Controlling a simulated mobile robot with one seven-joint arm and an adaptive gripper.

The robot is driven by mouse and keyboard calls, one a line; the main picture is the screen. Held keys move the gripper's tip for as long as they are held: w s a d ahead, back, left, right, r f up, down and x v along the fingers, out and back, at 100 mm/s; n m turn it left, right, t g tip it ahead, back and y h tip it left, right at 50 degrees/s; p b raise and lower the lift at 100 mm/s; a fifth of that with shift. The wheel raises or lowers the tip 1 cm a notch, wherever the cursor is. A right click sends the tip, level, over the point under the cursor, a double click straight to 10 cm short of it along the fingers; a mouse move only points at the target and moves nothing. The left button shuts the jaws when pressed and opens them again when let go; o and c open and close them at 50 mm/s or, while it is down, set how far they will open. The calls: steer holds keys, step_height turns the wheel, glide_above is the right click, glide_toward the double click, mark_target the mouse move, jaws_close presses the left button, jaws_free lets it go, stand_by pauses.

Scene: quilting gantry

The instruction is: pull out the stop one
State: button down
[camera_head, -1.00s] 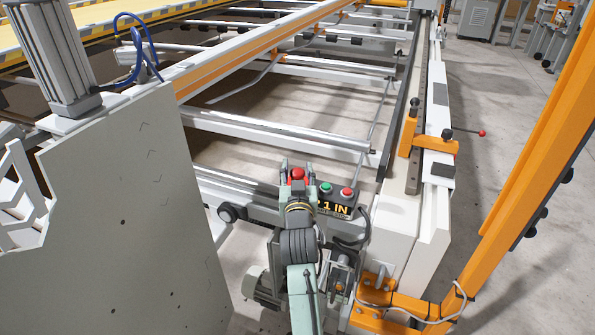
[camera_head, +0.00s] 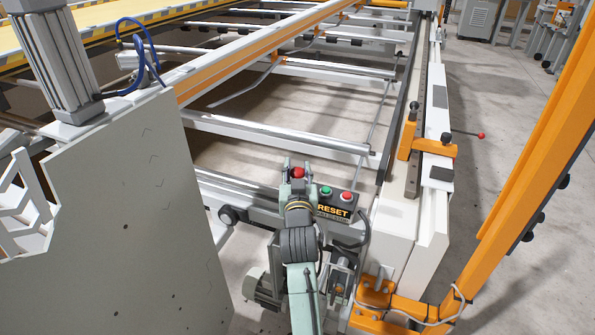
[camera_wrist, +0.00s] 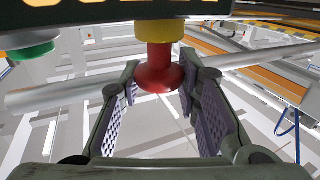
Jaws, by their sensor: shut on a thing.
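The red stop button (camera_head: 298,173) is at the left end of a small control box (camera_head: 333,211), beside a green button (camera_head: 327,190) and a second red button (camera_head: 347,196). In the wrist view the stop's red mushroom head (camera_wrist: 158,76) and its yellow collar (camera_wrist: 160,32) show clearly. The green button (camera_wrist: 32,50) is left of my fingers in the wrist view.
A large grey panel (camera_head: 130,210) stands to the left. The white frame rail (camera_head: 403,225) and an orange post (camera_head: 540,140) stand to the right. A cable hangs by the box's right end.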

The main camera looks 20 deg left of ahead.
steer(key=shift+r, duration=0.25)
steer(key=c, duration=1.5)
jaws_free()
steer(key=shift+d, duration=0.1)
steer(key=shift+o, duration=1.3)
steer(key=v, duration=1.2)
